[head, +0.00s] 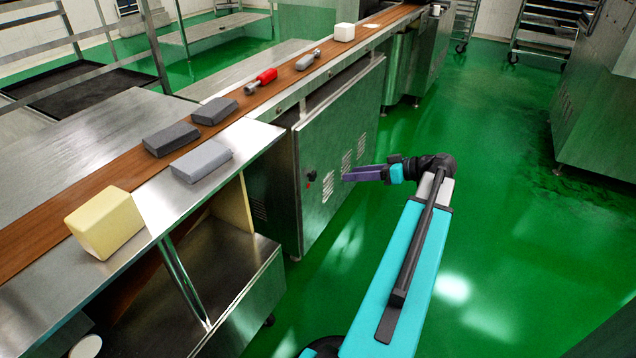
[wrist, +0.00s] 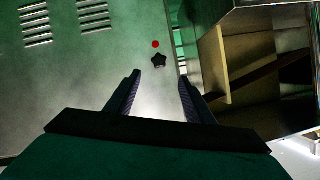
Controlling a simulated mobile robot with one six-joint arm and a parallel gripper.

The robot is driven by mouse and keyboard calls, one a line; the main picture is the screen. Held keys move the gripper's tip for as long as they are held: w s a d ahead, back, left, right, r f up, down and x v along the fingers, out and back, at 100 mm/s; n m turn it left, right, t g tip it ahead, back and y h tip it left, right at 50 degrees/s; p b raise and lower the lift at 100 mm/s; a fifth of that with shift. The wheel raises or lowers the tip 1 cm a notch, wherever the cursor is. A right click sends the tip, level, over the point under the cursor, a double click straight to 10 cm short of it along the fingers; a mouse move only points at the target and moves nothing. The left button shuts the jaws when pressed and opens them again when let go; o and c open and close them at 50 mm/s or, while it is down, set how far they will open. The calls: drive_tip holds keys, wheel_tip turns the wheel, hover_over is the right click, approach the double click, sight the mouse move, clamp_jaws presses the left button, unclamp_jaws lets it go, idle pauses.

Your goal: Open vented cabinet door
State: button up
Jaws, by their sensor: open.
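The vented cabinet door (head: 338,158) is a grey metal panel with slotted vents, on the front of the cabinet below the long counter. It looks shut, flush with the cabinet front. A black knob (head: 311,176) sits near its left edge, with a small red dot beside it. In the wrist view the door (wrist: 90,70) fills the left half, and the black star-shaped knob (wrist: 159,60) lies ahead of the fingertips. My gripper (head: 345,178) is in front of the door, to the right of the knob. Its two fingers (wrist: 160,80) are apart with nothing between them.
An open-shelf steel unit (head: 270,262) stands left of the cabinet, and its shelves show at the right in the wrist view. On the counter lie grey blocks (head: 201,160), a cream block (head: 104,222) and a red-handled tool (head: 262,79). The green floor (head: 480,200) right of the cabinet is clear.

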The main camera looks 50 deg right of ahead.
sight(315, 177)
drive_tip(key=shift+s+r, duration=0.1)
drive_tip(key=shift+r, duration=0.05)
idle(0.3)
drive_tip(key=b+x, duration=0.4)
drive_tip(key=x, duration=1)
drive_tip(key=shift+d, duration=0.1)
drive_tip(key=shift+r, duration=0.1)
clamp_jaws()
drive_tip(key=shift+a, duration=0.3)
drive_tip(key=shift+d, duration=0.2)
drive_tip(key=shift+s+d, duration=0.1)
drive_tip(key=shift+s, duration=0.05)
